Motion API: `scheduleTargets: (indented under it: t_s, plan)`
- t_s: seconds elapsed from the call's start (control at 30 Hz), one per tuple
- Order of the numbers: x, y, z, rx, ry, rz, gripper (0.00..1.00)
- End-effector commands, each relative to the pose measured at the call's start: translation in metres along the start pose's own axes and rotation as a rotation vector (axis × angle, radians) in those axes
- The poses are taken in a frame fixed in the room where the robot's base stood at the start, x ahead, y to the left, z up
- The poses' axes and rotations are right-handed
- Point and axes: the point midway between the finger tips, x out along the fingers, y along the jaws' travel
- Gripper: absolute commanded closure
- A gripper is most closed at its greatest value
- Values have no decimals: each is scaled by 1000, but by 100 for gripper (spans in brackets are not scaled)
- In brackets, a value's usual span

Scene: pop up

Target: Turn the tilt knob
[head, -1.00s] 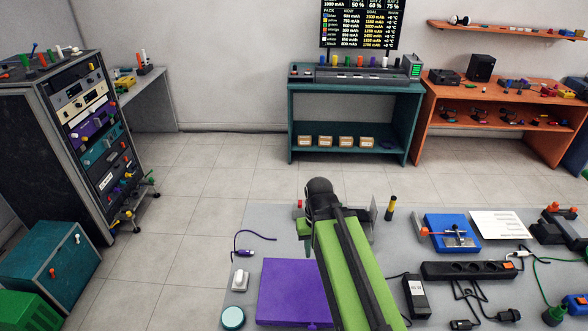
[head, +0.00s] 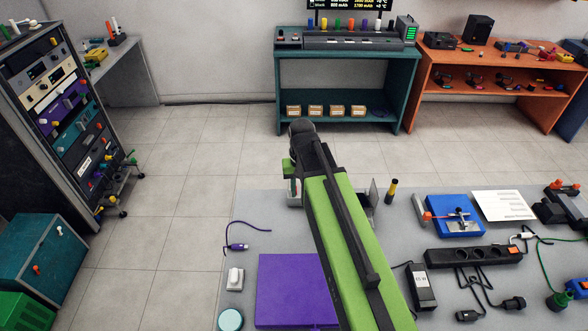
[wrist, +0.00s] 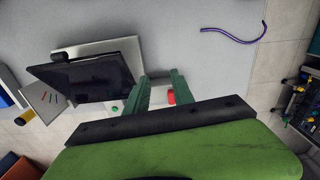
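In the wrist view my gripper (wrist: 160,76) is open, its two green fingers apart. A small red knob-like part (wrist: 171,97) shows between them, close to the right finger. I cannot tell whether it touches. A grey device with a dark tilted panel (wrist: 90,76) lies left of the fingers, with a small green part (wrist: 115,108) below it. I cannot tell which part is the tilt knob. In the head view my arm covers most of this device and hides the fingertips.
The grey bench (head: 262,218) carries a purple box (head: 290,290), a purple cable (head: 240,246), a black-and-yellow marker-like object (head: 391,191), a blue fixture (head: 455,217) and a power strip (head: 473,256). The tiled floor beyond the bench is clear.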

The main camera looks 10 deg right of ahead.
Motion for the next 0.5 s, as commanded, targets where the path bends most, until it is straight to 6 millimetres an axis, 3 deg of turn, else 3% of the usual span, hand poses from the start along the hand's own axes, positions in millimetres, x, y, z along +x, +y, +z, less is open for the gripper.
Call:
scheduleTargets:
  t_s: [0.03,0.1,0.2,0.5]
  plan:
    - [-5,-3,-33,25,0,0,71]
    - [-7,-6,-57,60,0,0,71]
    - [-9,-9,-78,94,0,0,71]
    - [-3,-10,-82,106,0,0,71]
